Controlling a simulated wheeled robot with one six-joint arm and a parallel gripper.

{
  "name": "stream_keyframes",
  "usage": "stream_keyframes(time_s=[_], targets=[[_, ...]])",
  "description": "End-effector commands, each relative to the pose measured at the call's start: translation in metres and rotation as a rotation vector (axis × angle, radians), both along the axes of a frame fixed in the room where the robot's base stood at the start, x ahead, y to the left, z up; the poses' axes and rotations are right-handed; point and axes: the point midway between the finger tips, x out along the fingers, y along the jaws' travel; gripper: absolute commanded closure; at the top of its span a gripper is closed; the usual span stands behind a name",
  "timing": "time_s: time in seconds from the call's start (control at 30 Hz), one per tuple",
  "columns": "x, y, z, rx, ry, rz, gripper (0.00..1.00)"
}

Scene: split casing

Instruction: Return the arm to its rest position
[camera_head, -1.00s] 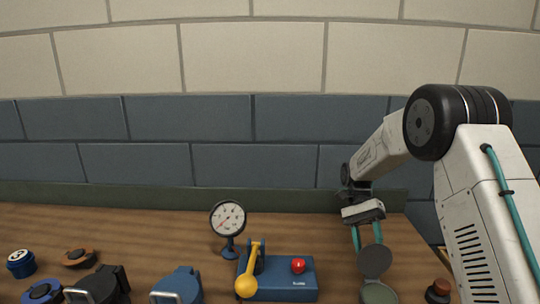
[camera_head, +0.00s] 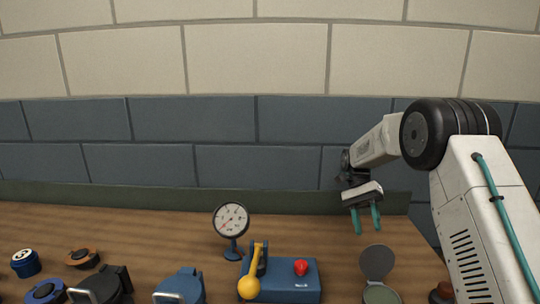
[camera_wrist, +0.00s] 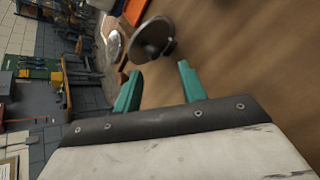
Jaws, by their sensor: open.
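My white arm comes in from the right in the head view. My gripper (camera_head: 366,219) hangs above the right part of the wooden bench, with its two teal fingers apart and nothing between them. In the wrist view my gripper (camera_wrist: 158,88) also shows open and empty. A round grey-green lidded casing (camera_head: 378,262) stands just below and right of the fingers, its lid raised. The fingers are apart from it in the head view.
A blue box with a yellow lever (camera_head: 290,282) and a red knob (camera_head: 301,267) stands left of the gripper. A dial gauge (camera_head: 231,220) is behind it. Several lidded items (camera_head: 105,285) line the front left. The back of the wooden bench (camera_head: 120,222) is clear.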

Motion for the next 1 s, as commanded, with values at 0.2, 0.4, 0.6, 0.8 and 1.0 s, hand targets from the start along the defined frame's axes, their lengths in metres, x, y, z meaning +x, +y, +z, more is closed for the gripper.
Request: stream_keyframes(time_s=[0.2, 0.4, 0.6, 0.8, 1.0], targets=[[0.002, 0.000, 0.002, 0.000, 0.001, 0.000, 0.59], [-0.019, 0.001, -0.013, -0.001, 0.001, 0.001, 0.59], [-0.047, 0.001, -0.032, -0.001, 0.002, 0.002, 0.59], [-0.055, 0.003, -0.032, -0.004, -0.075, 0.003, 0.59], [-0.056, 0.004, -0.031, -0.005, -0.119, 0.003, 0.59]])
